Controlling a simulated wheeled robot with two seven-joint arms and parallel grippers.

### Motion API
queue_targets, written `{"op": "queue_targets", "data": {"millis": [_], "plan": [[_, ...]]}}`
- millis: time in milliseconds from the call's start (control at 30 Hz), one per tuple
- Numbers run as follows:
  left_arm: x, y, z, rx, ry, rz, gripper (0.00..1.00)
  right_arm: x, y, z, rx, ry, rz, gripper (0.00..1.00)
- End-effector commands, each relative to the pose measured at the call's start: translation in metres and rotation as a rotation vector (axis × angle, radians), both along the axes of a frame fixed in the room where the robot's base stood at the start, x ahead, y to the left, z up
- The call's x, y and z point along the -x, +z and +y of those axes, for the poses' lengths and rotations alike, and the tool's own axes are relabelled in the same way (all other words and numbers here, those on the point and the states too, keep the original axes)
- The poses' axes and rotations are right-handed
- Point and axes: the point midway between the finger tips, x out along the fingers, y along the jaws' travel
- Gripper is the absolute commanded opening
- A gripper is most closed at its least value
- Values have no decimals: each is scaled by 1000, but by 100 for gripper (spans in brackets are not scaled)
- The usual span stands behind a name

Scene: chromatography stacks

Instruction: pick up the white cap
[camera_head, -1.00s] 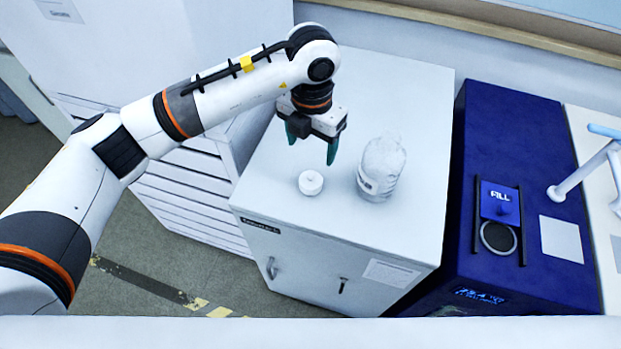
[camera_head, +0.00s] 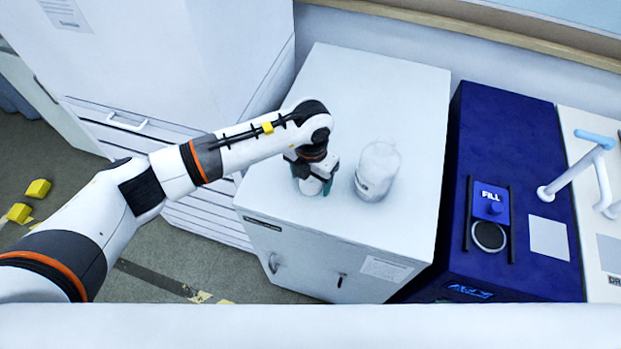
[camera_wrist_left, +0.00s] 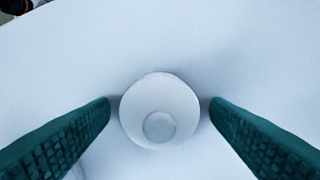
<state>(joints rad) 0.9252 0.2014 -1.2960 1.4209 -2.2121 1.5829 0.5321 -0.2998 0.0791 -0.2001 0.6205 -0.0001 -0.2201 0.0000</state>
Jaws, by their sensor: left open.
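The white cap (camera_wrist_left: 160,105) lies on the white cabinet top, centred between the two green fingers of my left gripper (camera_wrist_left: 160,112) in the left wrist view. The fingers are open, one on each side of the cap, with a narrow gap showing on each side. In the head view my left gripper (camera_head: 314,186) points down over the cap (camera_head: 311,187), which is mostly hidden by the gripper and wrist. My right gripper is not in view.
A clear-white bottle (camera_head: 377,171) stands just right of my left gripper on the white cabinet (camera_head: 340,90). A blue machine (camera_head: 545,150) marked FILL stands to the right. The back of the cabinet top is clear.

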Motion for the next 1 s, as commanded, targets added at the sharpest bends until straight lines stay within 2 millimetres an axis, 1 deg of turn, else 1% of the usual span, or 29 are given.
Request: {"op": "queue_targets", "data": {"millis": [100, 167, 300, 400, 633, 733, 867, 1000], "plan": [[0, 0, 0, 0, 0, 0, 71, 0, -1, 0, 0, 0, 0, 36], [0, 0, 0, 0, 0, 0, 62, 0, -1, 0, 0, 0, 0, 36], [0, 0, 0, 0, 0, 0, 39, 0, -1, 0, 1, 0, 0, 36], [0, 0, 0, 0, 0, 0, 25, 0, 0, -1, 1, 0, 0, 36], [0, 2, 0, 1, 0, -1, 24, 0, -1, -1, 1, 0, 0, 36], [-1, 9, -1, 3, 0, -4, 24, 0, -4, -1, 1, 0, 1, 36], [-2, 31, 0, 2, -1, -6, 24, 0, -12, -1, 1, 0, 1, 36], [-1, 60, 0, 2, -1, -6, 24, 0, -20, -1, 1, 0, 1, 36]]}}
